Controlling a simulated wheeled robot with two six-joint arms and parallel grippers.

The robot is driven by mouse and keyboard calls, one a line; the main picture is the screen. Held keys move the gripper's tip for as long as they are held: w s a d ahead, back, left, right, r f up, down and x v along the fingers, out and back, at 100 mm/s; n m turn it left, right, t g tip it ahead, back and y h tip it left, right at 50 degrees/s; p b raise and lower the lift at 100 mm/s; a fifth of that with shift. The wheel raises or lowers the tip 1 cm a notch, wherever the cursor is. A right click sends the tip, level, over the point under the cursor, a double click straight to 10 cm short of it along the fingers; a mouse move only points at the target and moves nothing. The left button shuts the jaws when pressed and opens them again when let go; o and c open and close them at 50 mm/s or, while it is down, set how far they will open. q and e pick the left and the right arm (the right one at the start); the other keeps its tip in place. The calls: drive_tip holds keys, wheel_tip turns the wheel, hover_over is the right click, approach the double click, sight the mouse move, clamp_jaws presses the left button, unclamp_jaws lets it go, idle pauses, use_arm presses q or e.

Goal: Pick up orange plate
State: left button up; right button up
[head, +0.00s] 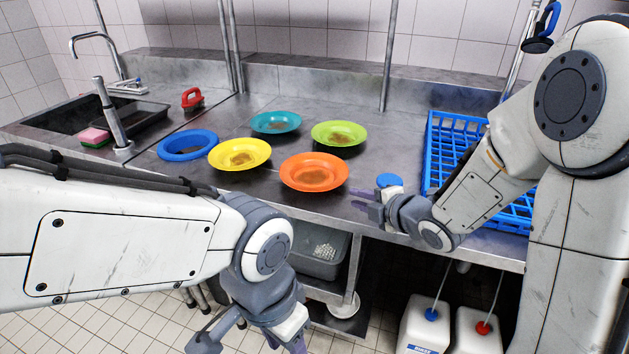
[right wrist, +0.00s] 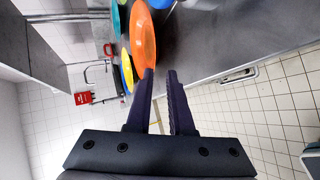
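The orange plate (head: 314,171) lies on the steel counter near its front edge, with a brown smear in its middle. My right gripper (head: 353,199) is just right of the plate, its fingers pointing at the plate and apart from each other, with nothing between them. In the right wrist view the orange plate (right wrist: 143,38) shows beyond the tips of the open right gripper (right wrist: 160,72); whether a finger touches the rim I cannot tell. My left gripper (head: 252,343) hangs low in front of the counter, its tips cut off by the picture's edge.
Yellow (head: 240,154), green (head: 339,133) and teal (head: 276,122) soiled plates and a blue plate (head: 187,145) lie close by. A blue rack (head: 434,150) stands right, behind my right arm. A small blue-topped item (head: 389,180) is near my right gripper. A sink (head: 60,125) is left.

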sight(335, 197)
drive_tip(key=shift+w+f+n, duration=0.15)
drive_tip(key=shift+w+n, duration=0.1)
drive_tip(key=shift+n, duration=0.15)
drive_tip(key=shift+y, duration=0.3)
drive_tip(key=x, duration=0.5)
drive_tip(key=shift+w+r, duration=0.1)
drive_tip(key=shift+r, duration=0.15)
drive_tip(key=p+x, duration=0.1)
drive_tip(key=x, duration=0.3)
drive_tip(key=shift+w+r, duration=0.1)
drive_tip(key=shift+w, duration=0.1)
drive_tip(key=shift+w+a+f, duration=0.2)
drive_tip(key=shift+w, duration=0.2)
clamp_jaws()
